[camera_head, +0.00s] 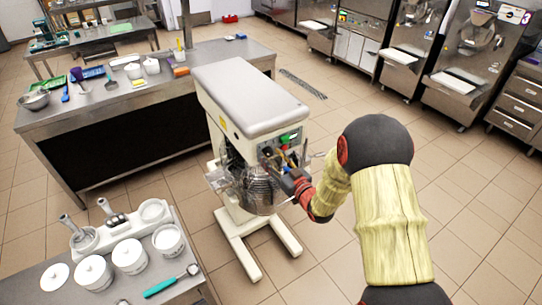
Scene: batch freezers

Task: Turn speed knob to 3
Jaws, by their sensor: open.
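The planetary mixer (255,105) stands in the middle of the floor, cream with a grey top. Its wire guard and bowl (262,188) face me. A green button (284,138) shows on its control side, with a dark panel area (296,135) around it. The speed knob is not clearly distinguishable; my gripper hides part of that side. My gripper (279,163) is at the mixer's right side, just below the green button, with its fingers apart. I cannot tell whether it touches anything there.
A steel counter (190,87) with bowls and utensils stands behind the mixer at left. A near counter (50,290) holds white tubs (130,256) and a teal-handled scoop (165,286). Batch freezers (477,60) line the back right. Tiled floor at right is clear.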

